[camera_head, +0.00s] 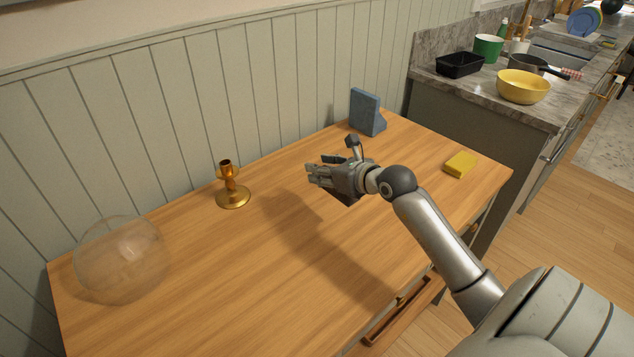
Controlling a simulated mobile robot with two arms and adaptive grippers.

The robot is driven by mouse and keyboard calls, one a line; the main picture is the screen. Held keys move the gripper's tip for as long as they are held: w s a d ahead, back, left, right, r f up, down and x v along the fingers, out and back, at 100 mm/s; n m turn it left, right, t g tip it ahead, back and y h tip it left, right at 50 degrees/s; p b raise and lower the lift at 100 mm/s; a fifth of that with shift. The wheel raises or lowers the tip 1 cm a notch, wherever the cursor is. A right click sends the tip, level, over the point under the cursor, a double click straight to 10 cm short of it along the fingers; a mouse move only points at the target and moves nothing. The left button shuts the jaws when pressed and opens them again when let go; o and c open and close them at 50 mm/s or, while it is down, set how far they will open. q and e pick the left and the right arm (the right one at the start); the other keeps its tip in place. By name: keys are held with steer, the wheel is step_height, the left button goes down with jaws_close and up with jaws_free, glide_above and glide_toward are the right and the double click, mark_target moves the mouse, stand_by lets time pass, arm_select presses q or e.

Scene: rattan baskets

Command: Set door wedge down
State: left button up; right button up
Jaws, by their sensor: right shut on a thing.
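My right gripper (319,174) is above the middle-back of the wooden table, its fingers pointing left. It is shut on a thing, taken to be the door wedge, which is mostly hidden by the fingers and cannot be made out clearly. The gripper is apart from the tabletop, and its shadow falls on the wood to the lower left. My left gripper is not in view.
The wooden table (215,270) bears a glass globe (122,258) at left, a brass candlestick (231,189), a blue bookend (366,112) at the back and a yellow block (459,163) at right. The middle is clear. A panelled wall (130,120) runs behind.

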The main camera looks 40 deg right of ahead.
glide_above(318, 193)
step_height(318, 193, down, 6)
steer(key=shift+f, duration=0.25)
steer(key=shift+w+f, duration=0.15)
steer(key=shift+f, duration=1.5)
steer(key=shift+f, duration=0.2)
steer(key=o, duration=1)
steer(key=shift+o, duration=0.2)
steer(key=shift+r, duration=0.15)
